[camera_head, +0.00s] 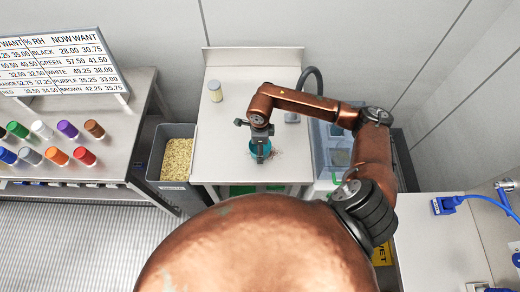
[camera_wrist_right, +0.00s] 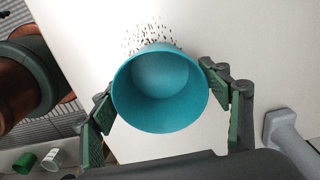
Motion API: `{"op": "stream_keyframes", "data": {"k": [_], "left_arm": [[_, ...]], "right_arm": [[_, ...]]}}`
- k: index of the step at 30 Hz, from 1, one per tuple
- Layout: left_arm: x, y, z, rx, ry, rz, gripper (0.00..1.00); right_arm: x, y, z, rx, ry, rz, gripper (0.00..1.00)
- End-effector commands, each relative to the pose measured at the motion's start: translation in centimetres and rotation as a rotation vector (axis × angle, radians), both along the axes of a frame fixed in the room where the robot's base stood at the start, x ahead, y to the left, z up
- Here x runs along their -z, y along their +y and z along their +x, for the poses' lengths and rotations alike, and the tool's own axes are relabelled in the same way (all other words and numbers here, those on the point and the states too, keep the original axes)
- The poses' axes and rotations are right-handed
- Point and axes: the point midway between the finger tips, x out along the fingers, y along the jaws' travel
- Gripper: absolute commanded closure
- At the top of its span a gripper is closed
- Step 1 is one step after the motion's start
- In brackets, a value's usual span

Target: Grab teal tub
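The teal tub (camera_head: 253,148) stands near the front edge of the pale worktable, partly hidden by my right gripper (camera_head: 260,150). In the right wrist view the teal tub (camera_wrist_right: 160,90) shows its open mouth and looks empty. My right gripper (camera_wrist_right: 158,95) has its green-padded fingers spread wide on either side of the tub's rim. The fingertips lie very close to the rim; I cannot tell whether they touch it. My left gripper is not in view.
Dark specks lie on the table beside the tub. A pale lidded jar (camera_head: 215,93) stands at the back left of the worktable (camera_head: 222,140). A grey bin of grain (camera_head: 160,184) is left of it. Coloured drums sit on the left bench (camera_head: 118,140). Clear boxes (camera_head: 325,150) are at the right.

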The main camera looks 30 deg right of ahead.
Motion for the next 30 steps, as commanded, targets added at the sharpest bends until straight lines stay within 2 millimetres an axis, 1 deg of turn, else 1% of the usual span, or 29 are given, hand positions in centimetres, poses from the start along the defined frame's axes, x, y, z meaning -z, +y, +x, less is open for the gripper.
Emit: {"op": "stream_keyframes", "data": {"k": [1, 2, 16, 25, 30], "left_arm": [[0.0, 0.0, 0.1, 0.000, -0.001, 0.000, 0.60], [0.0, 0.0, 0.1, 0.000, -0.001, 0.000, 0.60], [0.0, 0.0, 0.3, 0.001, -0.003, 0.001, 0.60], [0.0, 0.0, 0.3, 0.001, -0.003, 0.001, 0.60], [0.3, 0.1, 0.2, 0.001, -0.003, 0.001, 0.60]], "right_arm": [[0.0, 0.0, 0.0, 0.000, 0.000, 0.000, 0.35], [0.0, 0.0, 0.0, 0.000, 0.000, 0.000, 0.37], [0.0, 0.0, 0.0, 0.000, -0.001, 0.001, 0.69], [-0.2, 0.0, 0.0, 0.000, -0.001, 0.000, 0.70], [-1.2, 0.0, 0.1, -0.001, -0.004, 0.000, 0.70]]}}
